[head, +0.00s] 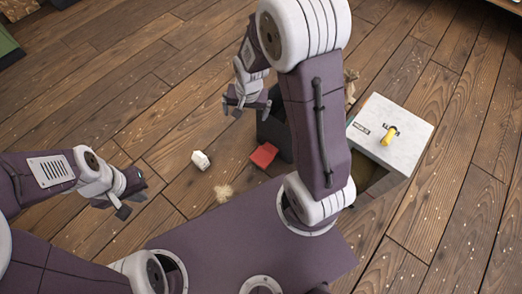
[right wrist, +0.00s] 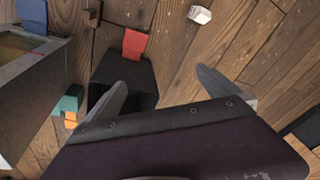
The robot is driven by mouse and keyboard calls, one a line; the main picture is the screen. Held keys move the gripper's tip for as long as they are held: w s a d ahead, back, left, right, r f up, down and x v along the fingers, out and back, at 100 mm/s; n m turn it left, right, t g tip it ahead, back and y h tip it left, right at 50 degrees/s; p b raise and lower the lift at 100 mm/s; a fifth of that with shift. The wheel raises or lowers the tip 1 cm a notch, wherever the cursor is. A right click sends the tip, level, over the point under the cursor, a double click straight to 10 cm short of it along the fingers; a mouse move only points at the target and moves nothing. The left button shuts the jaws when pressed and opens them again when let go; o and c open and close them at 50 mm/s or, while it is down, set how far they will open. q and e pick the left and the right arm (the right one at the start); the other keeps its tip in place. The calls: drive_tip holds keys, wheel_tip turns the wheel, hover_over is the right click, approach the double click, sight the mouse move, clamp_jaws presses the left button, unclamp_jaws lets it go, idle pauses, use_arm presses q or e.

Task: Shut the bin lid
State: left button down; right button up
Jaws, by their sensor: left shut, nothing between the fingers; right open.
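The bin stands at the right in the head view, partly behind my right arm. Its pale lid (head: 405,112) has a yellow knob (head: 389,136) and dark labels. A dark gap (head: 368,172) shows below the lid's near edge, so the lid does not cover the whole opening. In the right wrist view the bin's grey wall (right wrist: 30,100) and part of its open top are at the left edge. My right gripper (head: 247,103) is open and empty, left of the bin and apart from it; its fingers also show in the wrist view (right wrist: 162,78). My left gripper (head: 131,198) is shut and empty, far left.
A dark open box (head: 273,130) stands between my right gripper and the bin, with a red piece (head: 263,155) at its edge. A white lump (head: 201,160) and a tan tuft (head: 223,193) lie on the floor. Teal (right wrist: 68,102) and orange pieces lie beside the bin.

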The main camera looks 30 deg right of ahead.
drive_tip(key=w+d+f+m, duration=0.1)
drive_tip(key=w+f+m, duration=0.1)
drive_tip(key=w+f, duration=0.25)
drive_tip(key=m+g+b, duration=0.3)
drive_tip(key=m+b, duration=0.1)
drive_tip(key=m, duration=0.1)
approach(262, 157)
wheel_tip(262, 157, down, 8)
drive_tip(key=b, duration=0.6)
drive_tip(key=shift+s+f, duration=0.1)
drive_tip(key=shift+f, duration=0.1)
drive_tip(key=shift+r, duration=0.15)
